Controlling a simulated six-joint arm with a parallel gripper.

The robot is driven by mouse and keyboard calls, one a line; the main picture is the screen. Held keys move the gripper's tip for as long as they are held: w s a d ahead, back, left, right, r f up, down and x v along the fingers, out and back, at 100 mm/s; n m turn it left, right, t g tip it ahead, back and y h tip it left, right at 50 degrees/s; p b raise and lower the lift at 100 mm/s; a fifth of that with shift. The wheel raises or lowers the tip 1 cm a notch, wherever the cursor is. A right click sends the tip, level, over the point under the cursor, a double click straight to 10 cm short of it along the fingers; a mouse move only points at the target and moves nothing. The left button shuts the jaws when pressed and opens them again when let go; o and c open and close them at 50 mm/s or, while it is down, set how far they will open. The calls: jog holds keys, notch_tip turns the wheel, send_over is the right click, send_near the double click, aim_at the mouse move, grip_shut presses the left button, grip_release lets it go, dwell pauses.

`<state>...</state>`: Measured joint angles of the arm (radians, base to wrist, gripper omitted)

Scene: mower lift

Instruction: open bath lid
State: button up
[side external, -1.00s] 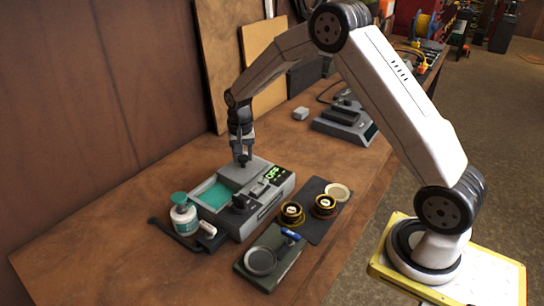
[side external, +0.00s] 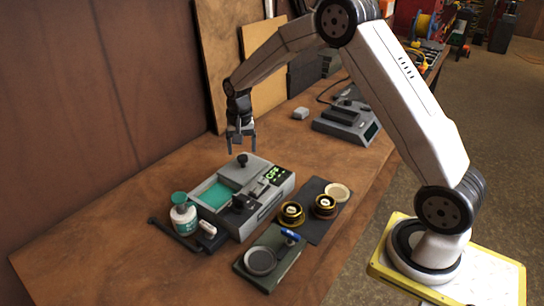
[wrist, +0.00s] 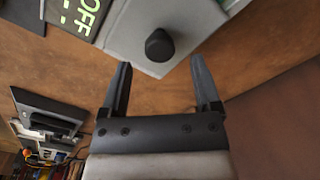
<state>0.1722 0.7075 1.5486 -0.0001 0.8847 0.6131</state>
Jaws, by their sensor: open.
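The bath (side external: 262,212) is a grey box on the bench with teal liquid (side external: 212,193) showing in its left part. Its grey lid (side external: 236,174) lies over the back part, with a round black knob (side external: 242,159) on top. The teal area is uncovered. My gripper (side external: 241,148) is open and empty just above the knob, apart from it. In the wrist view the knob (wrist: 159,45) stands beyond and between the spread fingertips (wrist: 162,66), on the grey lid (wrist: 128,28).
The bath's display (side external: 273,174) reads OFF. A teal-capped bottle (side external: 183,217) stands at its left. Two gold-rimmed round pieces (side external: 291,213) lie on a dark mat (side external: 315,224) at the right. A green device with a round dish (side external: 262,262) is in front. The bench behind is mostly clear.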

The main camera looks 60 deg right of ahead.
jog(key=shift+r, duration=2.5)
jog(key=shift+r, duration=0.15)
notch_tip(320, 180, up, 14)
send_over(243, 156)
jog(key=shift+a, duration=0.15)
dwell(1.0)
dwell(0.4)
jog(key=s+d, duration=0.4)
jog(key=d, duration=0.3)
jog(key=s+d, duration=0.4)
jog(key=d, duration=0.4)
jog(key=shift+s, duration=0.15)
dwell(0.8)
jog(key=shift+f, duration=0.2)
